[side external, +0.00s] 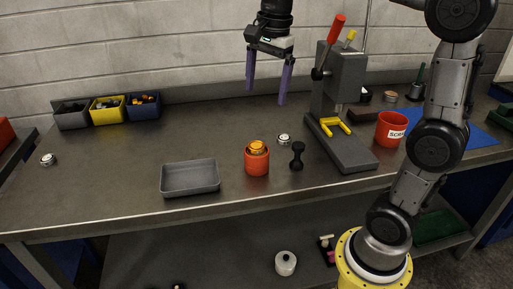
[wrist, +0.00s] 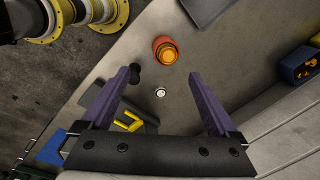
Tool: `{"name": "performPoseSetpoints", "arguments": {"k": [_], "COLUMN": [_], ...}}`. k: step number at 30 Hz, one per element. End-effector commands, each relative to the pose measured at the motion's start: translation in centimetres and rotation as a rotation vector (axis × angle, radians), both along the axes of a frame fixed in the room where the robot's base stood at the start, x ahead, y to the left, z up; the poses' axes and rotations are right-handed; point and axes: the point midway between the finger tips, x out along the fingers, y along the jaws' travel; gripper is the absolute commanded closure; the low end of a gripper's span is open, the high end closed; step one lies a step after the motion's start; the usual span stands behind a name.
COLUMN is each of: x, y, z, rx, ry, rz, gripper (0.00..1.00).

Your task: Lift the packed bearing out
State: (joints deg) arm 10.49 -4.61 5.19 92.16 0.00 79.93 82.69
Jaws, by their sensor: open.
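A red-orange cup (side external: 257,163) stands on the bench with an amber, rounded top piece (side external: 257,147) sitting in its mouth. In the wrist view the cup (wrist: 157,43) shows from above with the amber piece (wrist: 168,55) in it. I cannot tell whether a bearing is inside. A small silver ring-like part (side external: 284,139) lies on the bench behind and right of the cup; it also shows in the wrist view (wrist: 160,92). My gripper (side external: 266,96) is open and empty, high above the bench, with its purple fingers (wrist: 162,75) pointing down and wide apart.
A grey tray (side external: 190,190) lies left of the cup. A black dumbbell-shaped tool (side external: 297,156) stands just right of it. A grey press with a red lever (side external: 337,28) rises close right of my gripper. A red scrap bin (side external: 391,130) is further right. The bench's left is mostly clear.

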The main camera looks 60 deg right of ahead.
Motion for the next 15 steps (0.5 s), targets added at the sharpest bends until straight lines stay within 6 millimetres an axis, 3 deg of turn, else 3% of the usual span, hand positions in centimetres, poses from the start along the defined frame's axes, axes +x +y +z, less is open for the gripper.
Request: {"name": "performPoseSetpoints", "arguments": {"k": [3,6,15], "x": [3.1,4.4,4.6], "y": [-2.1,-3.3,-4.2], "z": [-1.7,-3.2,-7.1], "rx": [0.015,0.021,0.031], "ry": [0.057,0.090,0.131], "rz": [-0.067,-0.087,-0.107], "gripper": [0.06,0.06,0.06]}}
